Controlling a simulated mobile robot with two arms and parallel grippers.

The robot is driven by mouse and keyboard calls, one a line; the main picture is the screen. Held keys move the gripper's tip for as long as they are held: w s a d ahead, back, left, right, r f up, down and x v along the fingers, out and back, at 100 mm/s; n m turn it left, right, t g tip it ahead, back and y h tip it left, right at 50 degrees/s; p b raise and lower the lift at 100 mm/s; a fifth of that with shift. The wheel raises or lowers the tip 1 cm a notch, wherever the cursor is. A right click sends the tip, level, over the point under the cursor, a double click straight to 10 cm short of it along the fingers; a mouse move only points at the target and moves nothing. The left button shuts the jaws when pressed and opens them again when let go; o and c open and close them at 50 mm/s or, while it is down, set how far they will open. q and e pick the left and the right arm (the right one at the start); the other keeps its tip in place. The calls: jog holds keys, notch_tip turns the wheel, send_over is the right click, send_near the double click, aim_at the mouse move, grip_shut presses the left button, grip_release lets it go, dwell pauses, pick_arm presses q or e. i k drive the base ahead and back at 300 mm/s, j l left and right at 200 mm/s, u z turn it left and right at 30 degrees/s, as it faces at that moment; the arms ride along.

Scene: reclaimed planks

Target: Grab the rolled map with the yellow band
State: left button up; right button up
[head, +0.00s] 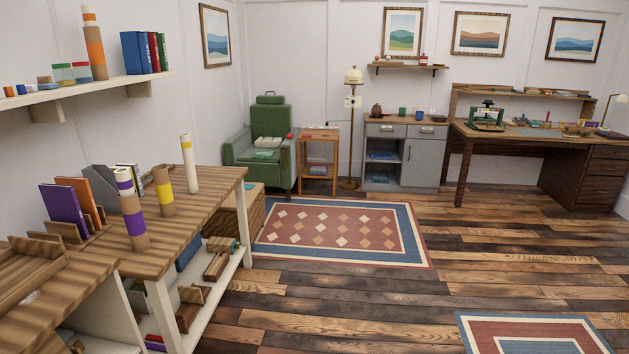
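Several rolled maps stand upright on the wooden bench top at the left. A brown roll with a wide yellow band (164,196) stands in the middle of them. A taller cream roll (190,172) with a narrow yellow band near its top stands behind it, by the bench's far edge. A brown and white roll with purple bands (135,222) stands nearer, to the left. Neither of my grippers is in view.
The bench (199,202) also holds upright books (63,210) and a grey file holder (101,182). A wall shelf (70,94) above carries an orange-banded roll (95,50), jars and books. Open plank floor (350,290) and a patterned rug (335,255) lie to the right.

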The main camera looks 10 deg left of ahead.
aim_at(186, 142)
jog(key=i, duration=2.35)
